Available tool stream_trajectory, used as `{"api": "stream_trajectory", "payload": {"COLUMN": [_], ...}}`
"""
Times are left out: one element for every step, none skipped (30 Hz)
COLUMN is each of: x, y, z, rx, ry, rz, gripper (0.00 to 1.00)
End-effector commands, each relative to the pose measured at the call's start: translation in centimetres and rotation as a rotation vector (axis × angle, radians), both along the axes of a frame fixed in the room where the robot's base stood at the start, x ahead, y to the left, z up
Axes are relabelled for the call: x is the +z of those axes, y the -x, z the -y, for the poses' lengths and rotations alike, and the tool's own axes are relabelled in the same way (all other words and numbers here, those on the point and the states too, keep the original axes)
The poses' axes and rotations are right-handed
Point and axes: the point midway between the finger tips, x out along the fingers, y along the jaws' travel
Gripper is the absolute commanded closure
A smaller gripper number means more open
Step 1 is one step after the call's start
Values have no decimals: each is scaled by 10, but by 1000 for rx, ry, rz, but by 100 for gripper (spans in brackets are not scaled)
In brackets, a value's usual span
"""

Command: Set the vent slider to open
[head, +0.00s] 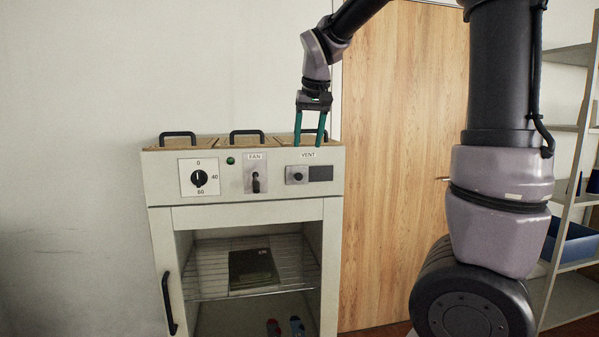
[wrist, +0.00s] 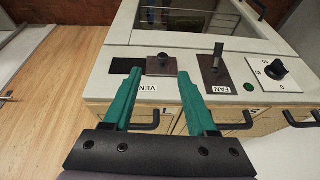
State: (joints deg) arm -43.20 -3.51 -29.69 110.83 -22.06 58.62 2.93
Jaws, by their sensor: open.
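The vent slider (head: 297,176) is a small dark knob on a grey plate, at the left of a dark strip (head: 321,173) under the VENT label on the cabinet's front panel. In the wrist view, turned around, the knob (wrist: 162,60) stands with the dark strip to its left. My gripper (head: 309,142) has two green fingers, open and empty, pointing down at the panel's top edge above the vent. In the wrist view the fingertips (wrist: 159,78) lie on either side of the slider's line, apart from the knob.
Left of the vent are the fan switch (head: 256,182), a green lamp (head: 230,160) and a dial (head: 199,178). Several black handles, one (head: 247,136) in the middle, stand on the cabinet top close to my fingers. A wooden door (head: 400,150) is to the right.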

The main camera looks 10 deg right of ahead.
Motion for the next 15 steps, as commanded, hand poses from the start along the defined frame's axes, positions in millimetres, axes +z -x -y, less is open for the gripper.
{"api": "stream_trajectory", "payload": {"x": [-1, -2, -2, -3, -4, -6, -9, -12, -17, -22, -26, -34, -39, -45, -52], "y": [-8, -11, -13, -15, -17, -18, -19, -20, -22, -23, -25, -28, -30, -32, -35], "z": [-7, -9, -11, -11, -11, -12, -12, -12, -12, -12, -11, -12, -12, -12, -11], "rx": [11, 14, 16, 18, 19, 19, 19, 19, 19, 18, 18, 17, 18, 18, 17], "ry": [22, 32, 41, 46, 49, 51, 52, 52, 51, 52, 52, 52, 52, 52, 52], "rz": [1, 2, 3, 3, 3, 2, 1, 1, 0, -1, 0, -1, 0, -2, -2], "gripper": [42, 42, 42, 42, 42, 42, 42, 42, 42, 42, 42, 42, 42, 42, 42]}}
